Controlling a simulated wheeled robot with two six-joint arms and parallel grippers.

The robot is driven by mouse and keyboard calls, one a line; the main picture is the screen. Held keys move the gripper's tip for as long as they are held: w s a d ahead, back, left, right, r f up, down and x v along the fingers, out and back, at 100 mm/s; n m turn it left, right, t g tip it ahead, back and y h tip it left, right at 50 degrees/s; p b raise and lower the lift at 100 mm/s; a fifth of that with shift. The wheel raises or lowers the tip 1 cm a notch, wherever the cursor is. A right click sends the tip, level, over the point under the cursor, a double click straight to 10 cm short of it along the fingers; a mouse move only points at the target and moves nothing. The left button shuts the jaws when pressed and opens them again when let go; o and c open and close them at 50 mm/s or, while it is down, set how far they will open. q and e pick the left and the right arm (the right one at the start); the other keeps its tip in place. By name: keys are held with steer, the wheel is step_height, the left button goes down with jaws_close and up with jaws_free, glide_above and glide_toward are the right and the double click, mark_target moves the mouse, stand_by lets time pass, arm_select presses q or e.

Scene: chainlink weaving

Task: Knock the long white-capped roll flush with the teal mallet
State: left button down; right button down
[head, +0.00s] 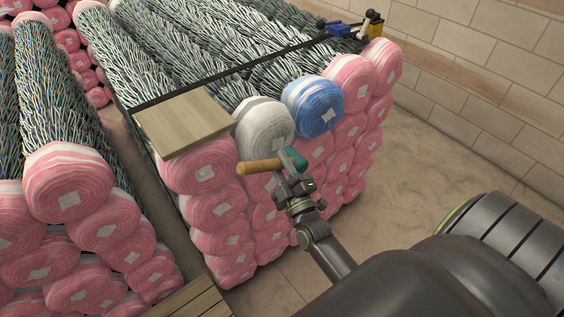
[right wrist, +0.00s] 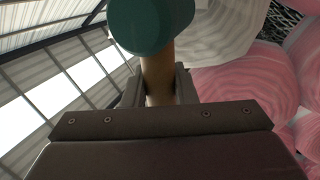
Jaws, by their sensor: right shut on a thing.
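The white-capped roll (head: 262,124) lies in the top row of the stack, between a pink-capped roll and a blue-capped one. How far its end stands out from its neighbours is hard to tell. My right gripper (head: 284,178) is shut on the wooden handle of the teal mallet (head: 295,159), just in front of and below the white cap. The handle end points left in the head view. In the right wrist view the teal mallet head (right wrist: 150,22) is close, with the white cap (right wrist: 222,30) behind it to the right. Contact is not clear. My left gripper is not in view.
A wooden board (head: 185,122) lies on the stack left of the white cap. The blue-capped roll (head: 313,106) is to its right. A dark strap (head: 230,72) crosses the rolls. Blue and yellow tools (head: 340,29) sit at the far corner. Floor (head: 425,150) is open at right.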

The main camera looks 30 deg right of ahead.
steer(key=w, duration=0.2)
steer(key=w+p, duration=0.1)
steer(key=w, duration=0.1)
steer(key=shift+a+r, duration=0.2)
steer(key=shift+f, duration=0.2)
steer(key=shift+s+d, duration=0.1)
steer(key=shift+s, duration=1)
steer(key=shift+s+r+p, duration=0.1)
steer(key=shift+s+p, duration=0.4)
steer(key=shift+p, duration=0.05)
